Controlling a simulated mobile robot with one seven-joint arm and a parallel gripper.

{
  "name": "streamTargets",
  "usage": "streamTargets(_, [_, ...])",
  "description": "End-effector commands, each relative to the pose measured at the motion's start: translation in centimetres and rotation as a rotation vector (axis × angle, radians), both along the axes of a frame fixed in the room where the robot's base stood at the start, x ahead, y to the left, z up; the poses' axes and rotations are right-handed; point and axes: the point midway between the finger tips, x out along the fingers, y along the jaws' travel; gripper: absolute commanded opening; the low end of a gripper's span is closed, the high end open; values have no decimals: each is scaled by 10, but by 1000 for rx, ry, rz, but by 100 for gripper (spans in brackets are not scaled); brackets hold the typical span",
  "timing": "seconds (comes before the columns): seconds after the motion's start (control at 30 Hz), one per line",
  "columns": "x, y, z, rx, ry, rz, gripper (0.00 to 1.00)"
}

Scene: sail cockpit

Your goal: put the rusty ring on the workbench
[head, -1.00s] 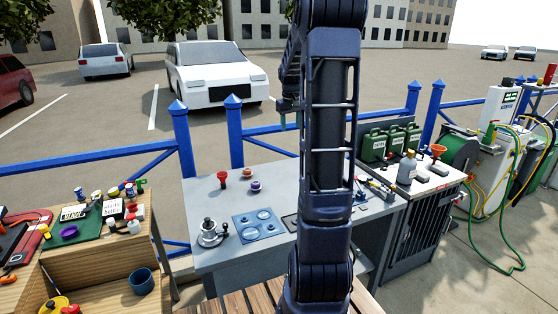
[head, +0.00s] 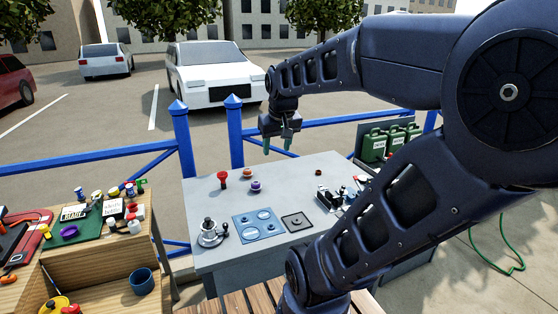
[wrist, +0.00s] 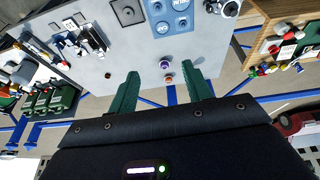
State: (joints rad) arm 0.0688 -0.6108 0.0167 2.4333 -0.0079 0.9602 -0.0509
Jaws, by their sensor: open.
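A small rust-brown piece (head: 247,173), which looks like the rusty ring, lies on the grey-topped bench (head: 205,255) near its back edge. My gripper (head: 278,147) is open and empty, above the bench's back side and apart from the ring. Its green fingers (wrist: 160,85) spread wide in the wrist view. Between them in that view are a purple piece (wrist: 165,64) and a red piece (wrist: 168,79). I cannot tell which bench is the workbench.
A blue plate with round recesses (head: 258,225), a dark square plate (head: 297,222) and a metal pot-like device (head: 210,233) are on the grey bench. A cluttered wooden bench (head: 120,265) stands at left. Blue railing (head: 183,140) runs behind. Green cans (head: 375,143) stand at right.

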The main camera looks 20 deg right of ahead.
Motion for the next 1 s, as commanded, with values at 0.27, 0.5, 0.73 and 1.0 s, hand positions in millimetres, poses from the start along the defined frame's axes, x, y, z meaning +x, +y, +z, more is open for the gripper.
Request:
streamTargets(0.27, [-48,15,-18,28,-40,8,49])
streamTargets(0.5, [-54,16,-21,34,-43,7,49])
streamTargets(0.73, [-53,16,-21,34,-43,7,49])
streamTargets(1.0, [-53,16,-21,34,-43,7,49])
